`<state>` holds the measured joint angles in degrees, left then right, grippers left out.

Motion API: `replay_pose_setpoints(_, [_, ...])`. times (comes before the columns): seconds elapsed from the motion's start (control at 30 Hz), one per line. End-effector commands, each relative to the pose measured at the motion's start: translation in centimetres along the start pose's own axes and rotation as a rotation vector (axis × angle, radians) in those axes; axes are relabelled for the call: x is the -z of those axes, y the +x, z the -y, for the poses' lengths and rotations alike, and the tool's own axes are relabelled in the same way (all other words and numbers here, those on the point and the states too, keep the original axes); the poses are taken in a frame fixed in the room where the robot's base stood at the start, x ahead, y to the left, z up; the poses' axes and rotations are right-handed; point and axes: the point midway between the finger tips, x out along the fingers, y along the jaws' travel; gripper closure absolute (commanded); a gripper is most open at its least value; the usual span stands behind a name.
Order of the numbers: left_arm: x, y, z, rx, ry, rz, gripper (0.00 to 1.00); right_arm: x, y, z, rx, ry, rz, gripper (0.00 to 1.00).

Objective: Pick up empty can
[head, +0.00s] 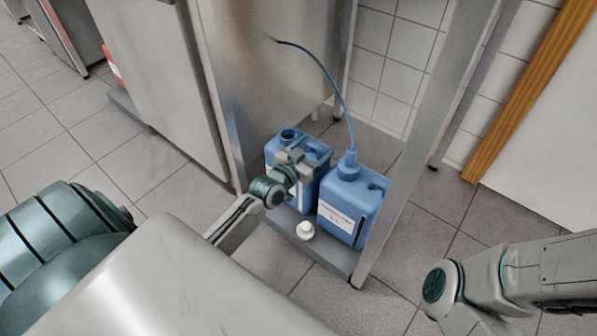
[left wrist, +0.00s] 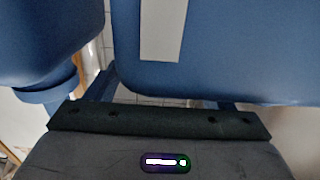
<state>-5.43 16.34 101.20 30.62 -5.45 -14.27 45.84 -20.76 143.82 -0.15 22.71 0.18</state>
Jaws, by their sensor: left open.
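Two blue cans stand side by side on a low grey shelf (head: 327,252). The left can (head: 313,192) has an uncapped opening on top and no hose. The right can (head: 350,203) has a white label and a blue hose in its cap. My left gripper (head: 298,160) is open at the top of the left can and hides part of it. I cannot tell whether it touches the can. In the left wrist view one large blue can (left wrist: 225,55) with a white label fills the space beyond the jaws, and another blue can (left wrist: 48,40) shows at left.
A small white cap (head: 305,230) lies on the shelf in front of the cans. A metal table leg (head: 412,140) stands close at right, and a steel cabinet (head: 160,80) is at left. The blue hose (head: 330,75) arcs above. Tiled floor in front is clear.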

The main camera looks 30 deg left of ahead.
Motion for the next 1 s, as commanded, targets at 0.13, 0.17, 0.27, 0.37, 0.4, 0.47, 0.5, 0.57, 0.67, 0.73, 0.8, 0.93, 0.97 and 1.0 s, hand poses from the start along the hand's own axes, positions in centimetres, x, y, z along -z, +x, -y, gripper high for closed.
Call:
replay_pose_setpoints(0.13, [-0.2, 1.6, 0.0, 0.000, -0.001, -0.002, 0.25, 0.3, -0.8, -0.2, 0.000, -0.001, 0.010, 0.50])
replay_pose_setpoints(0.17, [-0.2, 1.8, 0.0, 0.000, -0.001, -0.001, 0.25, 0.3, -0.8, -0.2, 0.000, -0.001, 0.011, 0.50])
replay_pose_setpoints(0.27, [-0.2, 1.9, 0.0, 0.000, -0.001, 0.001, 0.25, 0.2, -0.7, -0.2, 0.000, -0.002, 0.012, 0.50])
replay_pose_setpoints(0.37, [-0.1, 1.9, 0.0, 0.000, -0.001, 0.001, 0.25, 0.2, -0.7, -0.2, 0.000, -0.002, 0.013, 0.50])
replay_pose_setpoints(0.4, [-0.1, 1.9, 0.0, 0.000, -0.001, 0.001, 0.25, 0.2, -0.7, -0.2, 0.000, -0.002, 0.013, 0.50])
replay_pose_setpoints(0.47, [-0.1, 1.9, 0.0, 0.000, -0.001, 0.001, 0.35, 0.2, -0.7, -0.2, 0.000, -0.002, 0.013, 0.50])
replay_pose_setpoints(0.5, [-0.1, 1.9, 0.0, 0.000, -0.001, 0.001, 0.43, 0.2, -0.7, -0.2, 0.000, -0.002, 0.013, 0.50])
replay_pose_setpoints(0.57, [-0.1, 1.9, 0.0, 0.000, -0.001, 0.001, 0.54, 0.2, -0.7, -0.2, 0.000, -0.002, 0.014, 0.50])
replay_pose_setpoints(0.67, [-0.1, 1.9, 0.0, 0.000, -0.001, 0.001, 0.74, 0.2, -0.7, -0.2, 0.000, -0.002, 0.014, 0.50])
replay_pose_setpoints(0.73, [-0.1, 1.9, 0.0, 0.000, -0.001, 0.001, 0.88, 0.2, -0.7, -0.2, 0.000, -0.002, 0.014, 0.50])
replay_pose_setpoints(0.8, [-0.1, 1.9, 0.0, 0.000, -0.001, 0.001, 1.00, 0.2, -0.7, -0.2, 0.000, -0.002, 0.014, 0.50])
replay_pose_setpoints(0.93, [0.0, 1.9, 0.0, 0.000, 0.000, -0.002, 1.00, 0.2, -0.7, -0.2, 0.000, -0.002, 0.014, 0.50])
replay_pose_setpoints(0.97, [0.0, 1.9, 0.0, 0.000, 0.000, -0.002, 1.00, 0.2, -0.7, -0.2, 0.000, -0.002, 0.014, 0.50])
replay_pose_setpoints(1.0, [0.0, 1.9, 0.0, 0.000, 0.000, -0.002, 1.00, 0.2, -0.7, -0.2, 0.000, -0.002, 0.014, 0.50])
